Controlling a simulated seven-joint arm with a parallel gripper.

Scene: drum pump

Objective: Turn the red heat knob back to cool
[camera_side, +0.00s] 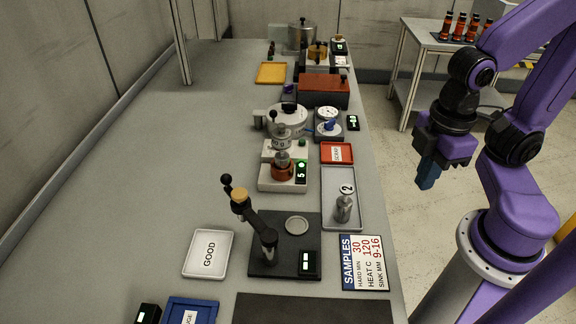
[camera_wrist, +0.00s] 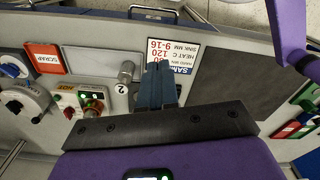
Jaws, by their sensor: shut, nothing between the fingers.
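A white heater unit (camera_side: 268,182) stands mid-table in the side view, with a copper-coloured cup and a green lit display reading 5. In the wrist view the heater (camera_wrist: 62,98) shows at the left, with a small red part (camera_wrist: 68,113) near its edge that looks like the red knob. Its turn position is too small to read, and I cannot pick the knob out in the side view. My gripper (camera_side: 427,178) is shut and empty, in the air right of the table. Its blue fingers (camera_wrist: 158,75) point over the table's edge area in the wrist view, apart from the heater.
A grey tray (camera_side: 328,218) with a metal weight (camera_side: 344,208) and a red SCRAP tray (camera_side: 337,153) lie near the right edge. A dark stand with a lever (camera_side: 255,225) is nearer. A SAMPLES card (camera_side: 363,262) lies at the edge. The table's left side is clear.

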